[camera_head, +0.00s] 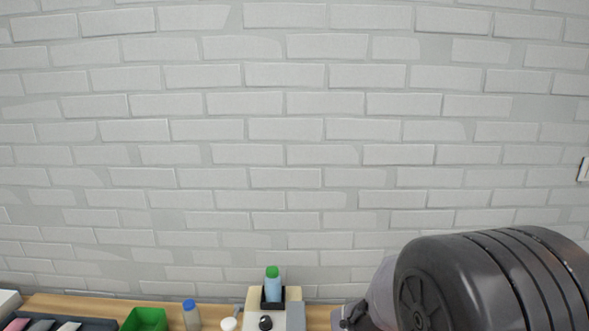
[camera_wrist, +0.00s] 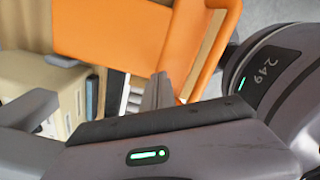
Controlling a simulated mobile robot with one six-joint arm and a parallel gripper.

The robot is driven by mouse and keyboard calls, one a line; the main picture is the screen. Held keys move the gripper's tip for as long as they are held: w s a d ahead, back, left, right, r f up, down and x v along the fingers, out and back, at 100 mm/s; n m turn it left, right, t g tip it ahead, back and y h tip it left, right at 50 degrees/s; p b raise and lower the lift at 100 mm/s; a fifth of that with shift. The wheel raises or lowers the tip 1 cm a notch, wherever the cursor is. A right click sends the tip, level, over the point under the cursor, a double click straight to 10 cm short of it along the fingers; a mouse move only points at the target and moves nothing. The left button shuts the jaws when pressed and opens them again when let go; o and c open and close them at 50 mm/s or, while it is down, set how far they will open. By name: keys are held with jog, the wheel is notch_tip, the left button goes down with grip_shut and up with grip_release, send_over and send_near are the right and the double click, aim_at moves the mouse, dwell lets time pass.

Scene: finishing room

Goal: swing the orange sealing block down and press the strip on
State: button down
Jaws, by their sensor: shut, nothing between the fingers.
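The orange sealing block (camera_wrist: 115,38) fills the upper middle of the wrist view. It shows as a broad flat orange piece with an orange upright part at its right. My gripper (camera_wrist: 158,90) is shut and empty, its fingers just below the orange edge. I cannot tell whether the fingers touch it. The strip cannot be made out in either view. The orange block does not show in the head view.
In the head view, a cream machine (camera_head: 254,294) stands on the wooden bench (camera_head: 75,304) with a green-capped bottle (camera_head: 272,284). A green bin (camera_head: 146,320) and a blue-capped bottle (camera_head: 191,314) stand left of it. A brick wall (camera_head: 290,130) rises behind.

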jog(key=shift+f+b, duration=0.6)
jog(key=shift+f, duration=0.25)
dwell(1.0)
notch_tip(320, 180, up, 7)
jog(key=p, duration=0.6)
jog(key=shift+p, duration=0.3)
jog(key=s+r+m+t+y+b, duration=0.1)
jog(key=s+r+m+t+b, duration=0.2)
jog(key=m, duration=1.1)
jog(key=s+r+m+t+y+b, duration=0.1)
jog(key=s+r+m+b, duration=0.5)
jog(key=m, duration=0.8)
jog(key=s+t+b, duration=0.1)
jog(key=s+b, duration=0.2)
jog(key=b, duration=0.1)
jog(key=shift+s+r+t, duration=0.15)
jog(key=shift+s+t, duration=0.25)
